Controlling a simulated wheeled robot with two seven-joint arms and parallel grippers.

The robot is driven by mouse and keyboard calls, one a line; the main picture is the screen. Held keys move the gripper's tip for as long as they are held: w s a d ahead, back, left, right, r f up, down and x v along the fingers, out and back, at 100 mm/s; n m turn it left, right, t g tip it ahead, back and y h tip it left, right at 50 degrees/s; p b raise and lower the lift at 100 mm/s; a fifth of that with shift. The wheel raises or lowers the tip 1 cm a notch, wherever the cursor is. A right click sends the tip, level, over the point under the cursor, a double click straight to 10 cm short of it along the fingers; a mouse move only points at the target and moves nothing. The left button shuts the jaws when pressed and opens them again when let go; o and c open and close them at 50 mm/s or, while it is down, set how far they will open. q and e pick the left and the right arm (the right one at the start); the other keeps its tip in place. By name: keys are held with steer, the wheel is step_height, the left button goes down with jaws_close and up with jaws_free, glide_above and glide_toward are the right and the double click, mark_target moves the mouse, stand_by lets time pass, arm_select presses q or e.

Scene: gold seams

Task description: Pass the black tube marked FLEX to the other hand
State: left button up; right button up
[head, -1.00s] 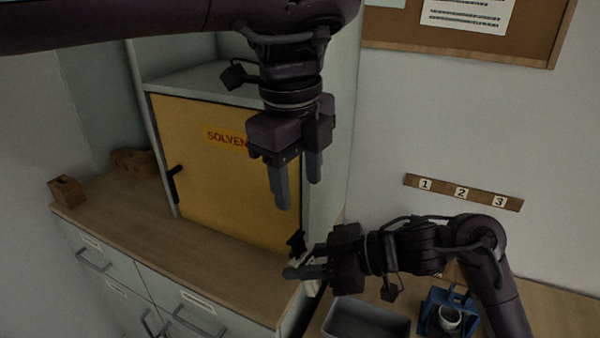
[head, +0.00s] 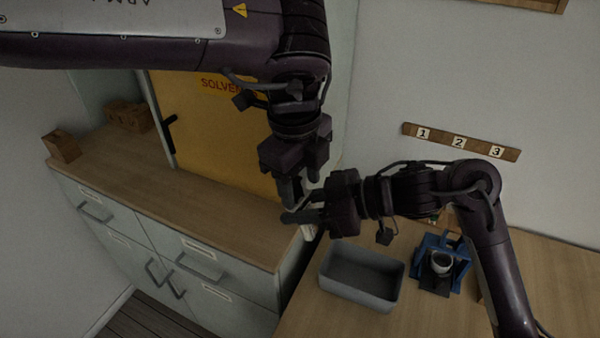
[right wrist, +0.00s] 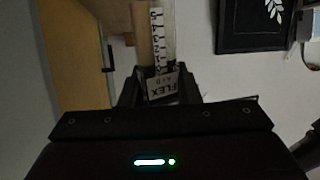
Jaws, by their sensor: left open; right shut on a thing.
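The tube's pale label reading FLEX (right wrist: 162,86) shows between my right gripper's fingers in the right wrist view. In the head view a small pale part of the tube (head: 308,231) shows just below my right gripper (head: 300,208); its dark upper part is hidden behind fingers. My right gripper is shut on the tube, its fingers pointing left. My left gripper (head: 299,186) is open and points down, its fingertips right above and close to the right fingers. I cannot tell whether the left fingers touch the tube.
A grey bin (head: 347,290) and a blue stand (head: 457,248) with a white cup (head: 442,263) stand on the right worktop. A yellow solvent cabinet (head: 218,130) is behind my left gripper.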

arm_select(q)
steer(key=c, duration=0.9)
jaws_close()
arm_select(e)
steer(key=o, duration=1)
steer(key=shift+s, duration=0.1)
steer(key=shift+o, duration=0.2)
